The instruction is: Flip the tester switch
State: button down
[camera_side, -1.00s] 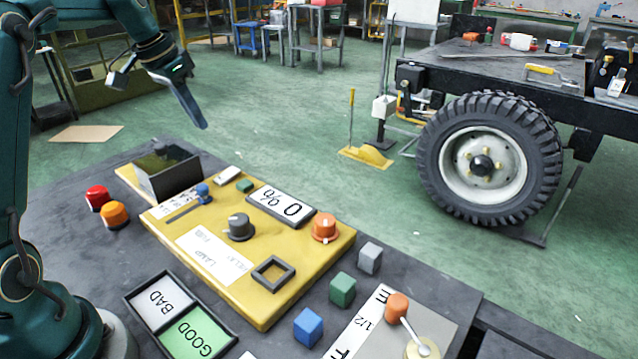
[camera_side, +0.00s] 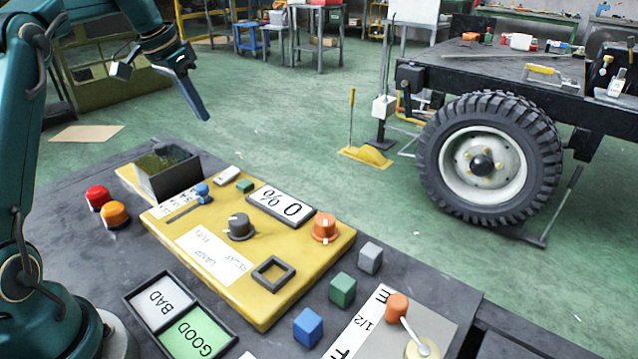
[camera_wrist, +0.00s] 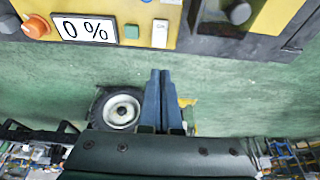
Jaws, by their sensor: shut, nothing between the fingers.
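The yellow tester panel (camera_side: 285,295) lies on the dark bench. Near its far edge is a small white rocker-like piece (camera_side: 227,174), which also shows in the wrist view (camera_wrist: 160,34); I cannot tell which way it is tipped. Beside it are a small green button (camera_side: 245,186) and a display reading 0 % (camera_side: 281,206). A blue-knobbed slider (camera_side: 202,193) sits left of them. My gripper (camera_side: 205,117) is shut and empty, raised in the air beyond the panel's far edge. In the wrist view its fingers (camera_wrist: 160,74) are together over the green floor, apart from the panel.
An open dark box (camera_side: 168,178) stands at the panel's far left. Red (camera_side: 98,198) and orange (camera_side: 114,214) buttons, BAD/GOOD tiles (camera_side: 180,315), loose cubes (camera_side: 343,290) and a gauge plate (camera_side: 445,322) surround the panel. Air above the panel is clear.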

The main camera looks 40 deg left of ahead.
aim_at(232, 170)
jog(key=x, duration=0.9)
jog(key=s+x, duration=0.1)
jog(key=x, duration=0.4)
jog(key=shift+f, duration=0.1)
